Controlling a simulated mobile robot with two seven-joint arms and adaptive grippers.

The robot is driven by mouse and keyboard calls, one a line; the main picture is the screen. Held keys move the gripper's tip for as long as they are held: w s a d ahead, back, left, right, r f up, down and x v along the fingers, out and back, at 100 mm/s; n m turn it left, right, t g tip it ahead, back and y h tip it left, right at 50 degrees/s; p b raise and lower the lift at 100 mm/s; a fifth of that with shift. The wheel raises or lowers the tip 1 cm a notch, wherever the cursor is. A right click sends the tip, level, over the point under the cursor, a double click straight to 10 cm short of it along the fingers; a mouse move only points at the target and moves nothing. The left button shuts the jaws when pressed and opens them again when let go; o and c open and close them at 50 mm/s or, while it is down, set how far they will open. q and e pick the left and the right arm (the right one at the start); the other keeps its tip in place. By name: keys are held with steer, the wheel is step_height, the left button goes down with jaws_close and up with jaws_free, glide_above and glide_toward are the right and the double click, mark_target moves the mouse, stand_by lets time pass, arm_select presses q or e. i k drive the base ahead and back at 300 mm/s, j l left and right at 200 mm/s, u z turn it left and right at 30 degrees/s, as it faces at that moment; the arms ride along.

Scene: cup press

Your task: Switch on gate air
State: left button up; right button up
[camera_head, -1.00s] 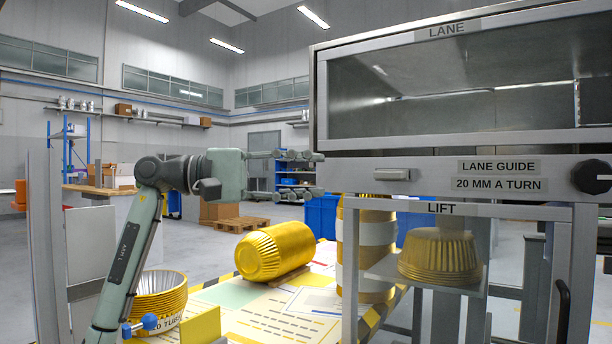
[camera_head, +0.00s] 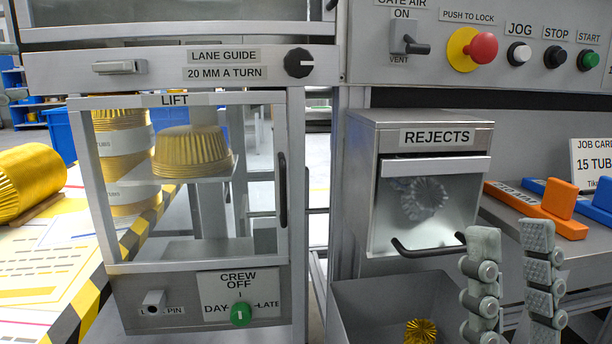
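The gate air switch (camera_head: 408,40) is on the grey control panel at the top right. Its label reads GATE AIR, cut by the top edge, with ON above the switch and VENT below. Its dark lever sticks out to the right, roughly level, pointing at neither word. My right gripper (camera_head: 514,282) is at the bottom right, well below the switch, its two padded fingers upright, apart and empty.
A red push-to-lock button (camera_head: 482,47) and JOG, STOP and START buttons are right of the switch. The REJECTS box (camera_head: 436,138) with its protruding handle is below. Orange (camera_head: 535,208) and blue blocks lie right. The lift cabinet (camera_head: 188,99) stands left.

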mark_target(412, 47)
steer(key=k+l, duration=0.35)
steer(key=l, duration=0.15)
steer(key=k+l, duration=0.75)
steer(key=l, duration=0.2)
